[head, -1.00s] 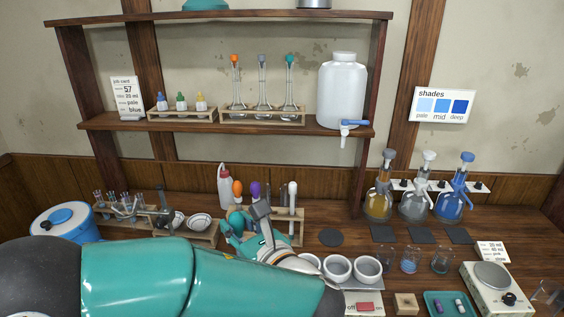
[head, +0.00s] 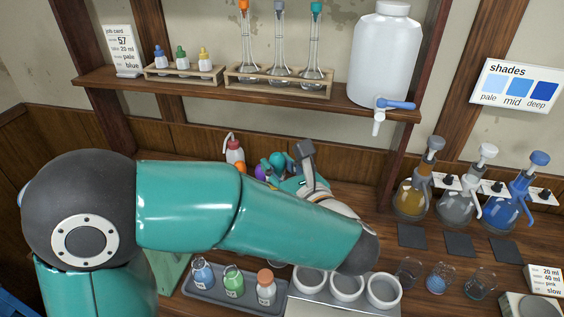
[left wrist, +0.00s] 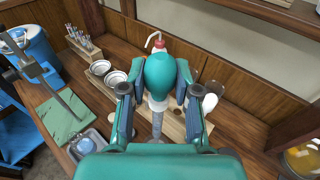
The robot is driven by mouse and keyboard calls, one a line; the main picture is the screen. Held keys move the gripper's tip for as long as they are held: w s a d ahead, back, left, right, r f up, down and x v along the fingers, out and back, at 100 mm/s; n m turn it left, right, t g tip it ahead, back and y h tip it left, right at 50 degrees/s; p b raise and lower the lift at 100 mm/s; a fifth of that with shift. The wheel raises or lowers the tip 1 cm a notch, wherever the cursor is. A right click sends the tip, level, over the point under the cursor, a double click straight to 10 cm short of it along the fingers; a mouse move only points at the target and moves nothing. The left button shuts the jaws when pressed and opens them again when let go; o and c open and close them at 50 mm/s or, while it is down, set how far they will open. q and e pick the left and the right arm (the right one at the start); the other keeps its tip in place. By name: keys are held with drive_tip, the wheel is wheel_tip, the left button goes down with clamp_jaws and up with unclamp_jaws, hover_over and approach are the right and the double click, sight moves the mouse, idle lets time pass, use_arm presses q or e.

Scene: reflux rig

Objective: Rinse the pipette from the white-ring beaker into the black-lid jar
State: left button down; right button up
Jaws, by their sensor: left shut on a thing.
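My left gripper (head: 290,170) is shut on the teal bulb (left wrist: 160,76) of a pipette, at the wooden rack (left wrist: 176,128) on the bench. A clear stem (left wrist: 157,124) shows below the bulb in the left wrist view; whether its tip is still in the rack I cannot tell. An orange bulb (head: 240,167) and a purple bulb (head: 260,172) sit beside the gripper. Glass beakers stand at the right: one (head: 409,271), one with blue liquid (head: 437,279) and one (head: 480,283). I cannot make out a white ring or a black-lid jar. My right gripper is out of view.
My left arm hides much of the bench. A tray (head: 196,294) with several small bottles and a unit with white cups (head: 346,288) lie in front. Pump bottles (head: 413,190) stand at the right. The shelf (head: 200,97) with a white jug (head: 381,60) is above.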

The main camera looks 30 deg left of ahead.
use_arm(q)
wheel_tip(320, 180, down, 3)
drive_tip(key=shift+w+r+b, duration=0.1)
drive_tip(key=shift+b, duration=0.9)
drive_tip(key=shift+f+b, duration=2.2)
drive_tip(key=shift+f, duration=0.8)
drive_tip(key=c, duration=1.6)
unclamp_jaws()
drive_tip(key=shift+o, duration=0.2)
